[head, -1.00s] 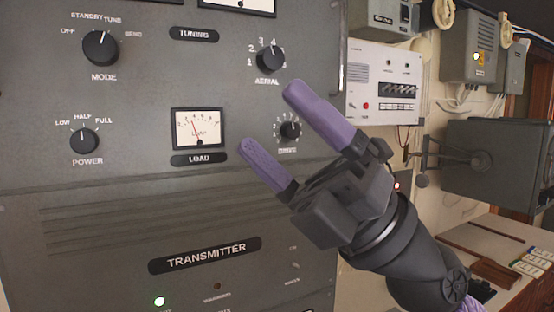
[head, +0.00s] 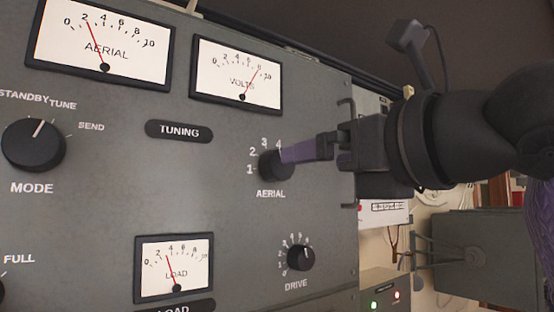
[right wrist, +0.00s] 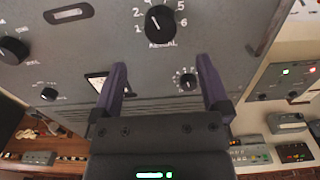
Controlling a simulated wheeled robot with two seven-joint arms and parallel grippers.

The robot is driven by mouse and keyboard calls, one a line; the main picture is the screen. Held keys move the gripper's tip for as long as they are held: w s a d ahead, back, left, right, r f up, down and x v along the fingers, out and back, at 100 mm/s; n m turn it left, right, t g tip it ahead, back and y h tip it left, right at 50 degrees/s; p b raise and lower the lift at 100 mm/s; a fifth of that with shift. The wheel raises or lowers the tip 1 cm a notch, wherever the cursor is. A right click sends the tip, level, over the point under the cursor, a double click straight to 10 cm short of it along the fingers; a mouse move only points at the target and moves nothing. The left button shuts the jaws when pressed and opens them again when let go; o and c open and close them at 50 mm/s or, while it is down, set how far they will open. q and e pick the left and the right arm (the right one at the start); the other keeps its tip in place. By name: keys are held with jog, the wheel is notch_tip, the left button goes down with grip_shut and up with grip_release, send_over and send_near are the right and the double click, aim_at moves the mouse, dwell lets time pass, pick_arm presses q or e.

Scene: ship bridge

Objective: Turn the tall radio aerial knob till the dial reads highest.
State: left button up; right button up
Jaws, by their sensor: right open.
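The black aerial knob (head: 272,166) is on the grey transmitter panel, above its AERIAL label. My right gripper (head: 284,156) comes in from the right in the head view; its purple finger covers the knob's right part and the higher scale numbers. In the right wrist view the aerial knob (right wrist: 160,24) lies beyond the fingertips, roughly midway between them, and the right gripper (right wrist: 162,66) is open and empty. The knob's pointer line tilts to the upper left there. The aerial dial (head: 100,45) has its red needle near 2. My left gripper is not in view.
The volts dial (head: 238,75) and load dial (head: 174,268) sit on the same panel. The drive knob (head: 300,257) is below the aerial knob, and the mode knob (head: 34,144) is at the left. A grey wall box (head: 480,258) stands right of the panel.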

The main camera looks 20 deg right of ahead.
aim_at(284, 167)
jog(key=p+x, duration=0.2)
jog(key=x, duration=0.5)
jog(key=shift+f, duration=0.1)
jog(key=shift+w+d, duration=0.1)
